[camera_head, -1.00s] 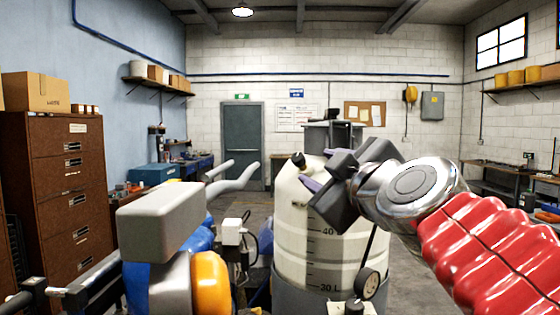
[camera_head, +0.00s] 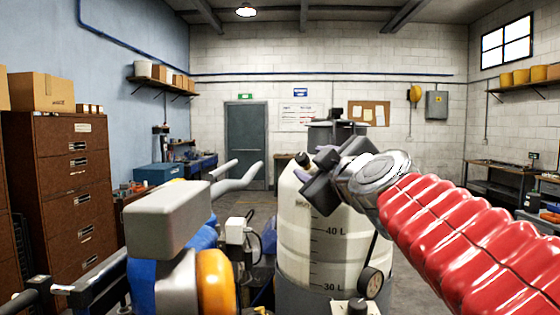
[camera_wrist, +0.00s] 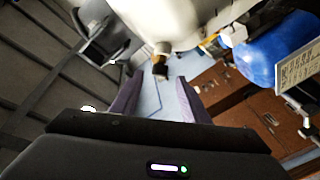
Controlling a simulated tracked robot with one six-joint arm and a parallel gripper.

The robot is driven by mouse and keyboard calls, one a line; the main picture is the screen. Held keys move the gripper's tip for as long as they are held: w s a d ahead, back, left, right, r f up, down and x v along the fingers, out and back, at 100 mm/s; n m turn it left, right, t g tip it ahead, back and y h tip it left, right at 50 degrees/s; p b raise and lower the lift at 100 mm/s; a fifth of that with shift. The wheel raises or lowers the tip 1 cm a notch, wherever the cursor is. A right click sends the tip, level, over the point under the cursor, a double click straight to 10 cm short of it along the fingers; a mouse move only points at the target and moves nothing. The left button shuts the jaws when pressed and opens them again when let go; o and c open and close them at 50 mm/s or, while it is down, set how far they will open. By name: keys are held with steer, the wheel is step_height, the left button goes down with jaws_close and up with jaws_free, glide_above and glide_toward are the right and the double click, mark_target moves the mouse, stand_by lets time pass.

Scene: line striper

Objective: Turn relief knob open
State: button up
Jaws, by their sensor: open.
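My gripper (camera_head: 303,165) is in front of the upper part of the white tank (camera_head: 335,248) in the head view, tilted toward the upper left. In the wrist view its two purple-padded fingers (camera_wrist: 156,98) stand apart with nothing held between them. A small black cap (camera_wrist: 160,69) on the pale tank shows beyond the gap between the fingers, apart from them. In the head view a black knob (camera_head: 357,305) on a grey fitting sits low in front of the tank, below a round gauge (camera_head: 370,283). I cannot tell for certain which one is the relief knob.
A grey box-shaped housing (camera_head: 168,217) with blue and orange parts fills the lower left. Brown drawer cabinets (camera_head: 66,185) stand at the left. Floor is open toward the grey door (camera_head: 246,145).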

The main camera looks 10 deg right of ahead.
mark_target(305, 161)
steer(key=shift+w+a, duration=0.15)
steer(key=shift+w, duration=1.7)
steer(key=shift+w+a, duration=0.15)
steer(key=shift+w, duration=1.65)
steer(key=shift+c, duration=0.5)
steer(key=c, duration=0.9)
